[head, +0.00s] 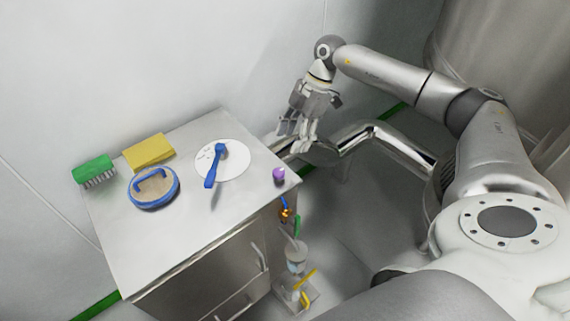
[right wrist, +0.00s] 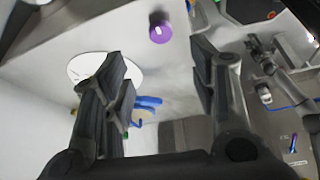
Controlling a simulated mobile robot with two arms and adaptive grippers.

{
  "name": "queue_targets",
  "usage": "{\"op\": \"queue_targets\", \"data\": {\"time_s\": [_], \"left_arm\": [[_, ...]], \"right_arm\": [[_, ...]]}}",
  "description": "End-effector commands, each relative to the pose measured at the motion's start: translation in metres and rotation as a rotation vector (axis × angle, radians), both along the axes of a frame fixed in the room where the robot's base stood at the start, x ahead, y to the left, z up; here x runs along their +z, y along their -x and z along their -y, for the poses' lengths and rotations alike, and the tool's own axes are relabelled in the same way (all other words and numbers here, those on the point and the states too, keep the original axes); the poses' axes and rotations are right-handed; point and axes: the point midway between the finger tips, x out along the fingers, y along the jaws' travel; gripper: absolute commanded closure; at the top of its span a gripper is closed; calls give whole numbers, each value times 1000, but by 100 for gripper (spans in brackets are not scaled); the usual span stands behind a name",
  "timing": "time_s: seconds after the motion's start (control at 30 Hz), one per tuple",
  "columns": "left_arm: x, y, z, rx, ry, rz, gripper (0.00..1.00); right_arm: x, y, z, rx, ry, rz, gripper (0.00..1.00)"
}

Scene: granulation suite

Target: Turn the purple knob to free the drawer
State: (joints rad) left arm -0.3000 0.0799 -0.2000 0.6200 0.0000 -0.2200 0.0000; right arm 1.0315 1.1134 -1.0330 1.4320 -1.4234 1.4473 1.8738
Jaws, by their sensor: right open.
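The purple knob (head: 279,175) sits at the right corner of the steel cabinet top (head: 150,235). It also shows near the top of the right wrist view (right wrist: 160,32), with a small white mark on it. My right gripper (head: 299,138) is open and empty, above and behind the knob in the head view, apart from it. In the right wrist view its two fingers (right wrist: 163,72) are spread, with the knob beyond them. The cabinet front has a drawer or door (head: 215,268) with a silver handle (head: 260,257); a second handle is partly cut off. My left gripper is not in view.
On the cabinet top are a green brush (head: 93,169), a yellow cloth (head: 149,152), a blue-rimmed round item (head: 153,188) and a white disc (head: 234,165) with a blue-handled tool (head: 212,170). A polished pipe (head: 355,135) runs behind the right side. Small items stand beside the cabinet.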

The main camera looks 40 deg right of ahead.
Motion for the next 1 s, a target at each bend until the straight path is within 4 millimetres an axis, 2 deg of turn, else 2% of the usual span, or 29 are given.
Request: {"op": "queue_targets", "data": {"time_s": [0.17,0.6,0.8,1.0], "left_arm": [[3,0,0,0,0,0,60],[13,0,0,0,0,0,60],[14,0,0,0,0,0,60],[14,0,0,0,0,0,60]], "right_arm": [[-12,2,0,-9,13,-17,47],[-83,0,-31,-6,9,-14,47],[-97,-1,-37,-7,9,-11,47],[-99,-1,-37,-7,9,-11,47]]}}
